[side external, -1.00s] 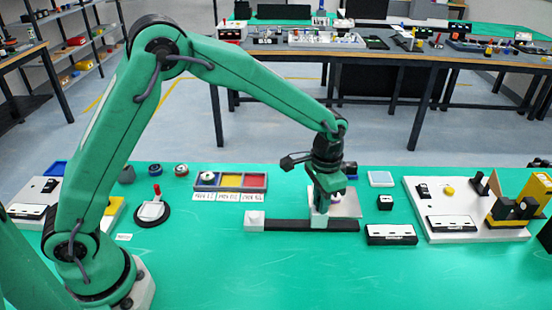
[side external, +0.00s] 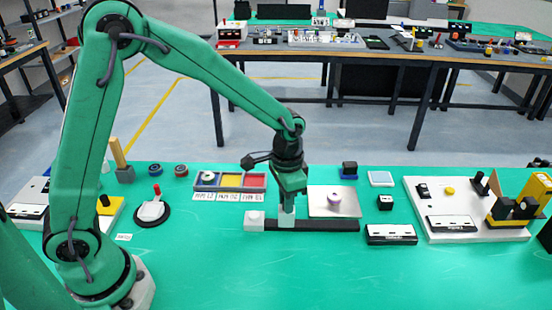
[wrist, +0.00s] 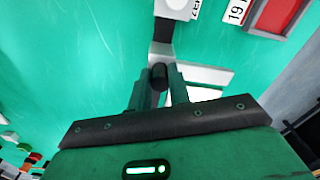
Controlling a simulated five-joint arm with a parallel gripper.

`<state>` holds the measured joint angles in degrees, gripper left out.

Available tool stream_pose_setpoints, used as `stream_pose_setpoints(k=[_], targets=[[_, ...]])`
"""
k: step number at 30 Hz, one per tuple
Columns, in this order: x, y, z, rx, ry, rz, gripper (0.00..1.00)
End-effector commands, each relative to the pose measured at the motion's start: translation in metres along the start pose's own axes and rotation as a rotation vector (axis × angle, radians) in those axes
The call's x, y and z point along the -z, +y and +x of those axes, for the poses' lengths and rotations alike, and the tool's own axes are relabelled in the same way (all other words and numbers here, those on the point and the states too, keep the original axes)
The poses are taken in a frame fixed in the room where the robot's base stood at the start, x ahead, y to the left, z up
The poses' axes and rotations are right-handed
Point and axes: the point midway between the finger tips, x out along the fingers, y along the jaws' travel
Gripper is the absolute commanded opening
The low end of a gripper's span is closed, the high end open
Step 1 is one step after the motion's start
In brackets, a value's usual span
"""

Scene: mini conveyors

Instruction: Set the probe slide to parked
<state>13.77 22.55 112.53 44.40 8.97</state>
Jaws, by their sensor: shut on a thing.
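The probe slide is a dark rail (side external: 335,225) lying left to right on the green table, with a white block (side external: 255,220) at its left end. A light grey carriage (side external: 286,219) sits on the rail, a short way right of that block. My gripper (side external: 287,202) is directly above the carriage, shut on its black knob. The wrist view shows the knob (wrist: 158,78) between my two fingers (wrist: 158,88). Bare rail (wrist: 161,31) shows between the carriage and the white end block (wrist: 178,8). The fingers partly hide the carriage.
A silver plate (side external: 319,208) with a pale purple round part (side external: 334,198) lies behind the rail. A tray with several coloured compartments (side external: 230,188) stands behind the rail's left end. A white fixture board (side external: 410,190) is at the right. The table front is clear.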

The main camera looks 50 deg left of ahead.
Motion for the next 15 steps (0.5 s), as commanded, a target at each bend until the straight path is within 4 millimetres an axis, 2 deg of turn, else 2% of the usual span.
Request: stream_pose_setpoints(k=[1,3,4,15], targets=[[-0.0047,-0.0037,-0.0005,-0.002,-0.013,-0.009,0.24],[-0.0045,-0.0033,-0.0003,-0.002,-0.013,-0.008,0.38],[-0.0043,-0.0031,-0.0002,-0.002,-0.012,-0.008,0.4],[-0.0027,-0.0019,-0.0021,-0.001,-0.009,-0.005,0.4]])
